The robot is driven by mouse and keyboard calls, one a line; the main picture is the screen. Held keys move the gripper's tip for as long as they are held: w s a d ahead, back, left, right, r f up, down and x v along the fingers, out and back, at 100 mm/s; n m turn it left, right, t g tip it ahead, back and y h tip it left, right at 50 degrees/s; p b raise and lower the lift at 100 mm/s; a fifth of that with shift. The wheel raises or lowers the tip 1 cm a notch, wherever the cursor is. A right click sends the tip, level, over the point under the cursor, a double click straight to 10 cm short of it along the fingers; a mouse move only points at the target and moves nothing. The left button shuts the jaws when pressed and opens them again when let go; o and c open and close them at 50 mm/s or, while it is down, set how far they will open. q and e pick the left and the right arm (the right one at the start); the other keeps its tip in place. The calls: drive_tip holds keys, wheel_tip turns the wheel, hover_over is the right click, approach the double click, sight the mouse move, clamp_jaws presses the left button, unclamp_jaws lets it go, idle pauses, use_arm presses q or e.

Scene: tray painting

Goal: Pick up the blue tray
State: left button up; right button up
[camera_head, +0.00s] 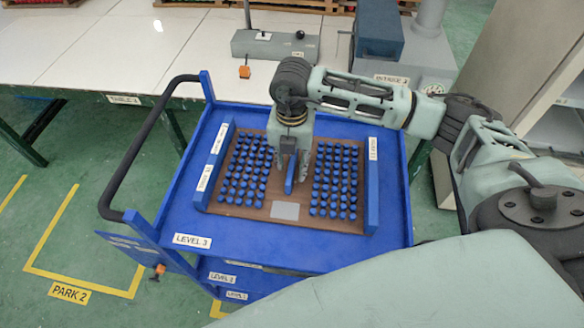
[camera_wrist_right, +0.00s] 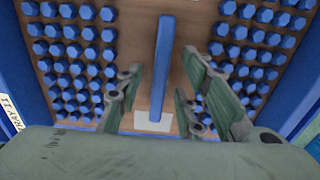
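The blue tray (camera_head: 285,211) lies on the top shelf of a blue cart. It has a brown base, blue side walls, rows of blue pegs on both halves and a raised blue handle bar (camera_head: 290,174) along its middle. My right gripper (camera_head: 292,168) points down over the tray's middle, with its fingers apart on either side of the bar. In the right wrist view the bar (camera_wrist_right: 161,70) shows between the two open fingers (camera_wrist_right: 162,80), with a gap on each side. I cannot tell the exact height of the fingertips. My left gripper is out of view.
The blue cart (camera_head: 340,256) has a black push handle (camera_head: 146,150) at its left. A white-topped table (camera_head: 110,60) stands behind it, and a grey machine with a blue box (camera_head: 379,30) at the back right. Green floor (camera_head: 50,225) is free at the left.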

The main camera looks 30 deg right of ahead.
drive_tip(key=shift+f, duration=0.95)
drive_tip(key=shift+c, duration=0.2)
clamp_jaws()
drive_tip(key=shift+w+r, duration=0.1)
